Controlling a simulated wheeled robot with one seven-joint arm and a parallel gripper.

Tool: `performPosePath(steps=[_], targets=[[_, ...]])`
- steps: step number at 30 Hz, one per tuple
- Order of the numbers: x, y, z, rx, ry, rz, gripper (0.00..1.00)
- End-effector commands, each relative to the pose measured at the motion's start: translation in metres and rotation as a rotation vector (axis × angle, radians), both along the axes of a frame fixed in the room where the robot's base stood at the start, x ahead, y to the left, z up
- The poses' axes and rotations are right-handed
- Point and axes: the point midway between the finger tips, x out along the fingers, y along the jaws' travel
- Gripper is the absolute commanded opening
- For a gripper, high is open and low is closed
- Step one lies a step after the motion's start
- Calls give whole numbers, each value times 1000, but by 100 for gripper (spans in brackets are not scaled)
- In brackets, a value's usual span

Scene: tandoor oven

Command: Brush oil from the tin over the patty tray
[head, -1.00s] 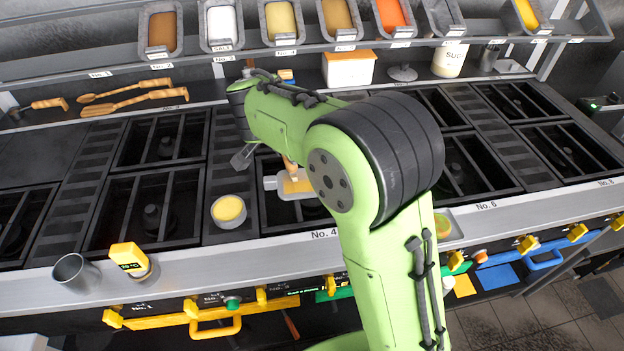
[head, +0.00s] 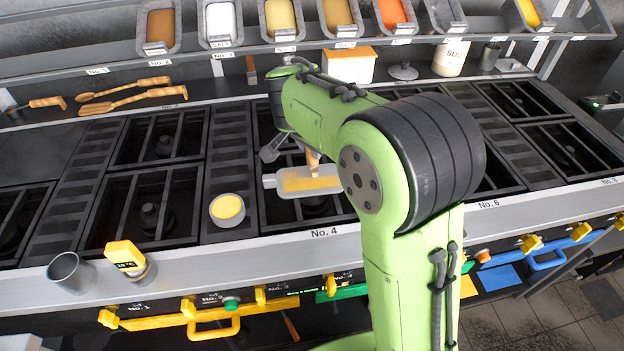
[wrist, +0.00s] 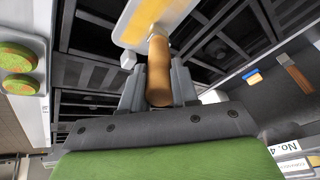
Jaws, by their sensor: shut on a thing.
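My gripper (wrist: 158,88) is shut on the wooden handle of a brush (wrist: 158,70). In the head view the brush (head: 313,160) points down, its pale tip over the right part of a shallow, handled rectangular tin (head: 283,195) with a yellow layer inside. The tin also shows in the wrist view (wrist: 178,10). I cannot tell whether the tip touches the yellow layer. Green-topped round patties (wrist: 17,68) lie on a pale tray (wrist: 43,50) at the left of the wrist view. My arm hides that tray in the head view.
A round white pot (head: 227,210) of yellow contents stands left of the tin. Black burner grates fill the counter. A metal cup (head: 72,271) and a yellow thermometer-like device (head: 126,257) stand at the front left. A shelf of ingredient pans (head: 281,20) runs along the back.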

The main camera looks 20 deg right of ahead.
Motion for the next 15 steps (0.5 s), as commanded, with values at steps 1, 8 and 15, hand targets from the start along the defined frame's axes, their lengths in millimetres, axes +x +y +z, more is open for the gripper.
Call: performPosePath(steps=[1,8,15], targets=[[0,0,0,0,0,0,0],[0,1,-2,0,0,0,0],[2,25,0,0,2,4,0]])
